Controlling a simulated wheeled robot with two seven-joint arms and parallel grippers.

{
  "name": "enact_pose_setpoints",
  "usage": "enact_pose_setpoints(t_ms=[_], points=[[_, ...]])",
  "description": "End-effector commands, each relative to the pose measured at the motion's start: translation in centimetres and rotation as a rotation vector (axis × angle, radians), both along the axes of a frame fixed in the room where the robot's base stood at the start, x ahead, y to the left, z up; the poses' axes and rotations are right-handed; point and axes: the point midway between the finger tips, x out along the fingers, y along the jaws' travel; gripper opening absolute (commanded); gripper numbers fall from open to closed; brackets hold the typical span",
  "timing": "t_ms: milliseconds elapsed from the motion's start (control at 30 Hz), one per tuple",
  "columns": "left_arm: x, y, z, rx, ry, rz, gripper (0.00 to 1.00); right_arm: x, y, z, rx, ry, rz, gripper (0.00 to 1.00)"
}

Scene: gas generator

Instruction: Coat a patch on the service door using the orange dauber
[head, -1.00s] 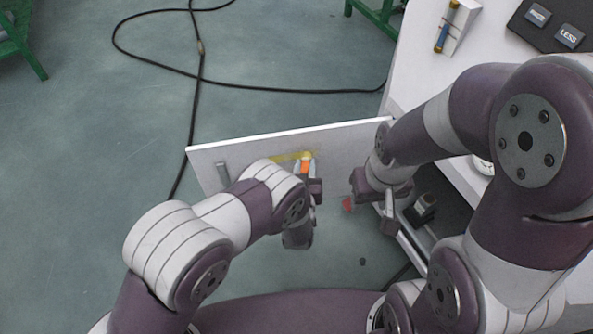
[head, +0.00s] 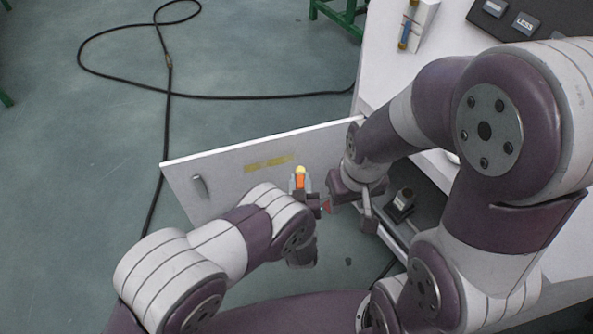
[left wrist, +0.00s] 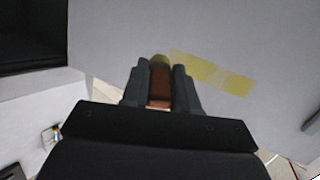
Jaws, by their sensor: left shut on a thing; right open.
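The white service door (head: 225,185) stands open, with a grey handle (head: 199,184) near its left end. A yellow coated strip (head: 268,163) lies on its face and also shows in the left wrist view (left wrist: 212,74). My left gripper (head: 304,186) is shut on the orange dauber (head: 300,182), whose yellow tip points at the door, right of the strip. In the left wrist view the dauber (left wrist: 160,84) sits between the fingers, its tip beside the strip's left end. Whether the tip touches the door I cannot tell. My right gripper (head: 356,208) is open near the door's hinge side.
The white generator housing (head: 385,85) stands at the right, with a dark opening holding a black part (head: 402,203). A black cable (head: 230,97) loops over the green floor behind the door. A green stand (head: 340,14) is at the top.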

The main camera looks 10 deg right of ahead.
Motion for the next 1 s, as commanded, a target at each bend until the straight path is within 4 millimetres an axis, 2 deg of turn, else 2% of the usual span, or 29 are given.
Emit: enact_pose_setpoints(t_ms=[100,200,533,800,1000], points=[[-1.4,-0.1,0.1,0.001,0.001,-0.001,0.00,0.0,0.0,0.6,0.000,0.000,0.000,0.46],[-2.0,-0.1,0.1,0.001,-0.001,0.000,0.00,0.0,0.0,0.6,0.000,0.000,0.000,0.46],[-2.2,-0.2,0.0,0.001,0.000,0.000,0.00,0.0,0.0,0.6,0.000,0.000,0.000,0.46],[-4.8,-0.4,0.1,0.001,0.000,-0.001,0.00,0.0,0.0,1.4,0.000,0.000,0.000,0.46],[-5.0,-0.4,0.0,0.000,-0.001,0.001,0.00,0.0,0.0,1.3,0.000,0.000,0.000,0.46]])
